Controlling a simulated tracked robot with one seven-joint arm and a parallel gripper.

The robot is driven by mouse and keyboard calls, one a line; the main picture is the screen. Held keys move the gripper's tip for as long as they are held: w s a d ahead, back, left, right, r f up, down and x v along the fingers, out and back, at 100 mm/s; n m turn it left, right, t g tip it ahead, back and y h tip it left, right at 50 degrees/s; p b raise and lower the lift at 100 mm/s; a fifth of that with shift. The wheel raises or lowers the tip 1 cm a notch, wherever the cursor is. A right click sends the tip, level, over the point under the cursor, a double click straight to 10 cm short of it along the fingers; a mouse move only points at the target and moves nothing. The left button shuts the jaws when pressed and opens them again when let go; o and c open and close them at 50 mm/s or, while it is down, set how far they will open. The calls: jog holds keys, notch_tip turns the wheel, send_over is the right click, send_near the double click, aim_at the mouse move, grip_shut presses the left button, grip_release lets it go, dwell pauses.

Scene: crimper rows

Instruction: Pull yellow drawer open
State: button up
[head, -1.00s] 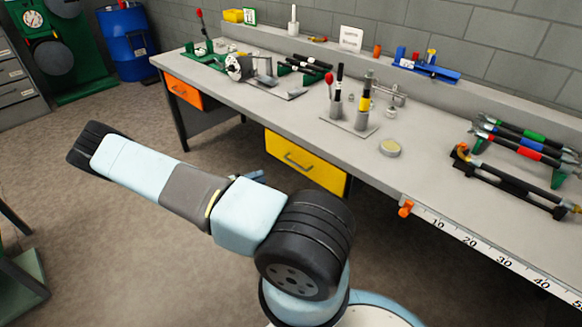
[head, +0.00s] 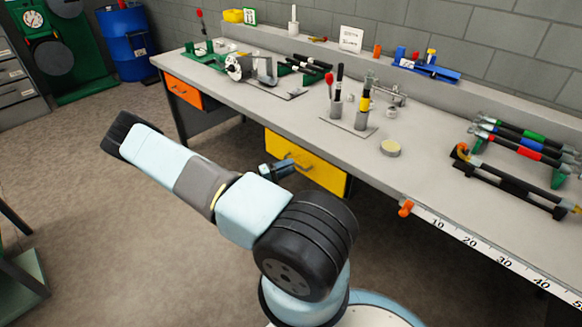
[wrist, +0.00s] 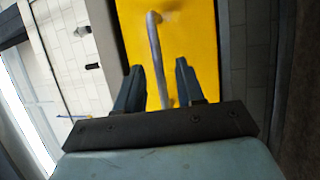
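The yellow drawer (head: 318,174) sits under the workbench's front edge and looks shut. Its grey bar handle is partly hidden behind my gripper in the head view. In the wrist view the yellow front (wrist: 190,45) fills the middle, with the bar handle (wrist: 155,50) running up and down. My gripper (head: 284,166) is in front of the drawer at the handle's left part. In the wrist view my gripper (wrist: 160,82) has its two fingers apart, with the handle's lower end between them. I cannot tell whether the fingers touch the handle.
The grey workbench (head: 310,115) carries tools, cups and hose racks. An orange drawer (head: 183,92) is at its left end. A ruler strip (head: 490,255) with an orange knob (head: 405,208) runs along the front edge to the right.

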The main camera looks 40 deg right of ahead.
jog(key=shift+x, duration=0.8)
grip_shut()
jog(key=shift+f, duration=0.1)
